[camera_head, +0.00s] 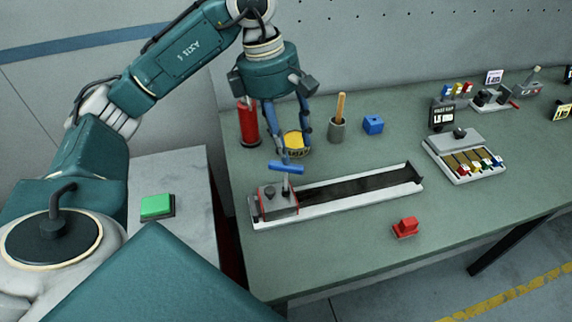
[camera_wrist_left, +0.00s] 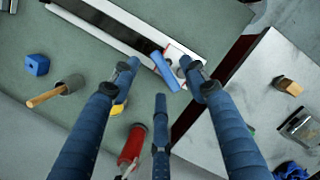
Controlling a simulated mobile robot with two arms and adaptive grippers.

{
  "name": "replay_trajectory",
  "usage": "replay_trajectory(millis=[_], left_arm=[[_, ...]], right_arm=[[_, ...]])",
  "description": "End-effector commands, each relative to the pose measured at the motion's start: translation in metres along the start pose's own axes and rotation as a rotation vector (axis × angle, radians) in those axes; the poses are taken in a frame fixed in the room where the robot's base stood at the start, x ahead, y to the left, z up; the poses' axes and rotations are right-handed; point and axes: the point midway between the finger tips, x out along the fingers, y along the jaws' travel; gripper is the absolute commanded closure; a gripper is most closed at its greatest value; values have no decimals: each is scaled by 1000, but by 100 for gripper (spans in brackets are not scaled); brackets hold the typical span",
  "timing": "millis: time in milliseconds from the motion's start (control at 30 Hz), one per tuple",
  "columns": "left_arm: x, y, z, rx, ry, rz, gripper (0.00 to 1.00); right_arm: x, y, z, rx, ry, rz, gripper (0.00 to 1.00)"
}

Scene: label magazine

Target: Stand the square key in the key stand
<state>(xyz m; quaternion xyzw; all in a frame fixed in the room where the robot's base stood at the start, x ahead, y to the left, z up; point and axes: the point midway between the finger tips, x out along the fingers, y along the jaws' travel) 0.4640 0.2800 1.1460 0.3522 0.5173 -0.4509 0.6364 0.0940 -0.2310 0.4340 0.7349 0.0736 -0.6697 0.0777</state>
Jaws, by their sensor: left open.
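The square key, seen as a blue T-shaped handle (camera_head: 287,168) on a grey shank, stands in the grey block (camera_head: 278,200) at the left end of a long metal track. Its blue bar (camera_wrist_left: 165,71) also shows in the left wrist view. Its lower end is hidden in the block. A small blue block (camera_head: 373,124) with a dark opening on top, seemingly the key stand, sits farther back to the right; it also shows in the left wrist view (camera_wrist_left: 37,65). My left gripper (camera_head: 292,145) is open, fingers pointing down, just above the blue handle, and holds nothing.
Behind the track (camera_head: 400,185) stand a red cylinder (camera_head: 248,124), a yellow-topped round tin (camera_head: 294,142) and a grey cup (camera_head: 338,130) with a wooden handle. A red block (camera_head: 406,227) lies in front. A tray of colored pieces (camera_head: 465,160) is right. Bare table surrounds the red block.

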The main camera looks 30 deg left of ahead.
Motion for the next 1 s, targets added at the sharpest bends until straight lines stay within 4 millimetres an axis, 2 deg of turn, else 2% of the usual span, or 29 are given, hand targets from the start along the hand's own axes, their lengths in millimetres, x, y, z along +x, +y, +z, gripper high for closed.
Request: replay_trajectory(millis=[67,167,400,567,767,900,1000], left_arm=[[-5,4,-16,-11,51,16,55],[2,5,-24,-17,74,17,55],[38,5,-25,-16,71,15,55],[49,6,-25,-15,69,17,55],[74,7,-27,-15,70,11,55],[93,9,-28,-16,68,15,55],[99,10,-29,-15,66,18,55]], right_arm=[[1,0,1,0,-1,1,57],[-2,1,1,0,-2,1,57],[-10,5,4,-2,-7,5,57],[-14,6,4,-3,-8,7,57],[-35,6,2,-2,-8,6,57],[-38,6,2,-2,-7,6,57],[-39,5,1,-2,-7,5,57]])
